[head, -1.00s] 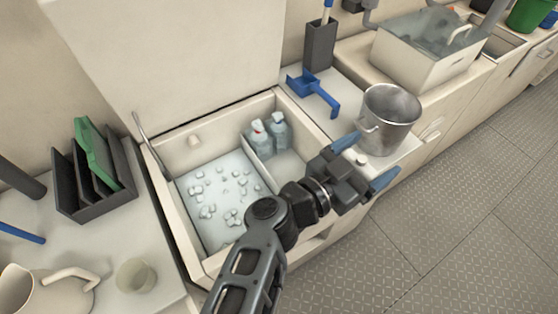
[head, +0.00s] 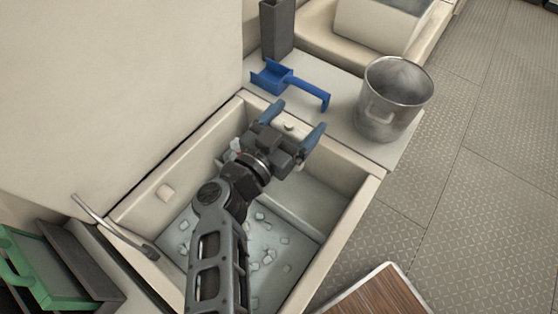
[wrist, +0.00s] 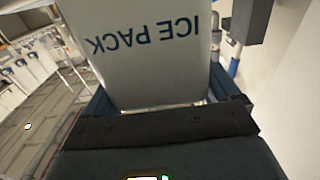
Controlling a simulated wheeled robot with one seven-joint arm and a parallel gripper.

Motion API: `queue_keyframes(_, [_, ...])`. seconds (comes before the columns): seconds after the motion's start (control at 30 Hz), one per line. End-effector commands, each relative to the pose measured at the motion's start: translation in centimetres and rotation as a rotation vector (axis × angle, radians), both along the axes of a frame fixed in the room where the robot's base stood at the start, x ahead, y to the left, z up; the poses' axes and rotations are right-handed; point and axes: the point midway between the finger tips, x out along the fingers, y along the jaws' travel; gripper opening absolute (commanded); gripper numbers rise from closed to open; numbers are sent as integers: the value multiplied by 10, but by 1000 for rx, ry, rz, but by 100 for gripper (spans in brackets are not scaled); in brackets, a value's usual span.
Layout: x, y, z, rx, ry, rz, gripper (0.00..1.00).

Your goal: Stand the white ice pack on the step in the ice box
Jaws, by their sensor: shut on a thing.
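The white ice pack (wrist: 150,50) fills the space between my gripper's fingers in the wrist view, its blue "ICE PACK" lettering upside down. My gripper (head: 293,123) is shut on it, over the far end of the open ice box (head: 345,215). In the head view only a pale part with a small round knob shows between the blue fingers; the rest is hidden. The step (head: 315,203) is a pale raised ledge inside the box, below and to the right of my gripper. Its left part is hidden behind my arm.
Loose ice cubes lie on the box's lower floor (head: 285,268). A bottle (head: 236,146) shows partly behind my gripper. Green and dark racks (head: 45,265) stand at lower left.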

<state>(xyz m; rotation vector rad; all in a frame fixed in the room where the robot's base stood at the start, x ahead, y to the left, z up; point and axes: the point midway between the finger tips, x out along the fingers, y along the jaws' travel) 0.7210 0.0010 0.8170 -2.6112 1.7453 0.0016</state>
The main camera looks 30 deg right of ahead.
Motion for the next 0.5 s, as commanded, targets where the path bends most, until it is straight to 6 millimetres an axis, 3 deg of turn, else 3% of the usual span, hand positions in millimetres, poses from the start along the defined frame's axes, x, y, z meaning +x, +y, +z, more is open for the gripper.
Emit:
queue_keyframes(0.1, [1,0,-23,-3,2,3,25])
queue_keyframes(0.5, [0,-1,-69,-3,1,1,25])
